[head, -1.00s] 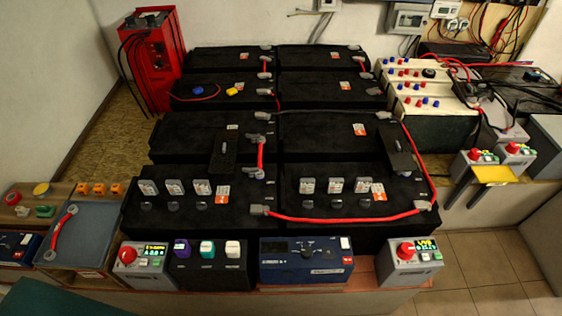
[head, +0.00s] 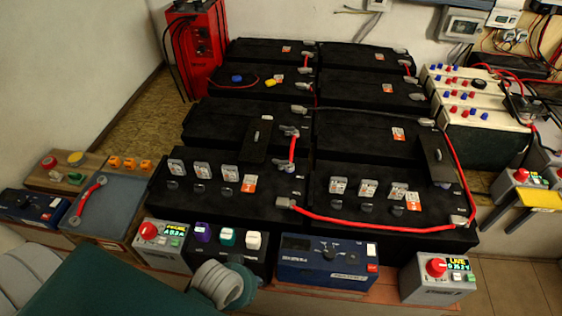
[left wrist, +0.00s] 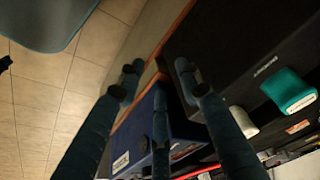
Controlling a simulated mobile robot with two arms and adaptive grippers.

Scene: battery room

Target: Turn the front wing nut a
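Several black batteries stand in rows, with grey terminal clamps joined by red cables. The front clamps are the left one (head: 283,203) and the right one (head: 458,221), at the ends of the front red cable (head: 370,225). Another clamp (head: 300,170) sits behind, at the short upright red cable (head: 292,150). The wing nut is too small to make out. My left gripper (left wrist: 158,76) is open and empty in the left wrist view, its teal fingers apart over the front boxes. Its fingertips do not show in the head view. My right gripper is not in view.
Along the front edge stand a grey box with a red knob (head: 148,230), a box with purple, teal and white switches (head: 225,250), a blue box (head: 328,276) and another red-knob box (head: 437,266). A red charger (head: 195,45) stands at the back left. Tiled floor (head: 500,290) is at right.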

